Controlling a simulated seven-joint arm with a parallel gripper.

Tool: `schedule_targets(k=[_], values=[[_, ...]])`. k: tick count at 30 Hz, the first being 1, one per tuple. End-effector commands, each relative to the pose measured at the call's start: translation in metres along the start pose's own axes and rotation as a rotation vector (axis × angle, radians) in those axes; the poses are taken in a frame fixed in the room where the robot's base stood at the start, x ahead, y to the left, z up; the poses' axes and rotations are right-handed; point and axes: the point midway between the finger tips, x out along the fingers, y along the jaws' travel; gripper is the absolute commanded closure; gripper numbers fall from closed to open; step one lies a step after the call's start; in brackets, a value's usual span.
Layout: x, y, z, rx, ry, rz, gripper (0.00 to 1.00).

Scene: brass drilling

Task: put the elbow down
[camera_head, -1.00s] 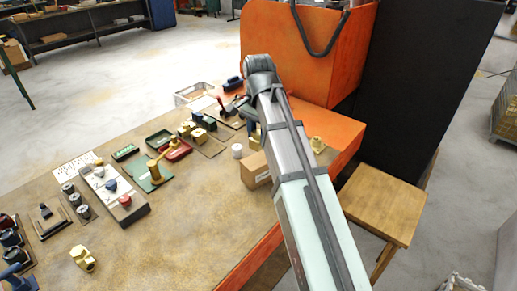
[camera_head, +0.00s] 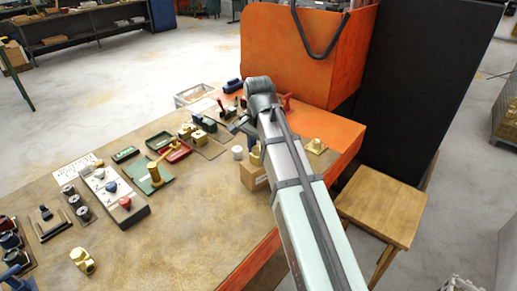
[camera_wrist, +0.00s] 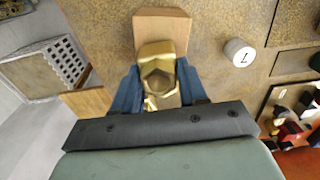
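My gripper, with blue fingers (camera_wrist: 156,88), is shut on a brass elbow (camera_wrist: 158,74) in the wrist view. A cardboard box (camera_wrist: 161,27) shows just beyond the held elbow; whether they touch I cannot tell. In the head view the box (camera_head: 252,175) stands near the right edge of the bench, and my gripper (camera_head: 256,154) is at its top, mostly hidden by my arm. Another brass fitting (camera_head: 83,261) lies on the bench at the front left.
A white cylinder (camera_head: 238,152) stands just left of the box. A green plate with a brass lever (camera_head: 150,178), a red tray (camera_head: 178,153) and a grey-white panel with knobs (camera_head: 115,195) lie further left. The bench's front middle is clear. A wooden stool (camera_head: 380,205) is at the right.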

Motion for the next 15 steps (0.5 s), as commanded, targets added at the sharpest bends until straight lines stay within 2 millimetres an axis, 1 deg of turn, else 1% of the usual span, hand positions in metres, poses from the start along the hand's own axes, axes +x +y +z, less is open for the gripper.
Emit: schedule_targets(k=[1,8,15], values=[[0.0000,0.0000,0.0000,0.000,0.000,0.000,0.54],[-0.0001,0.0000,0.0000,0.000,0.000,0.000,0.32],[-0.0006,0.0000,0.0000,0.000,0.000,0.000,0.32]])
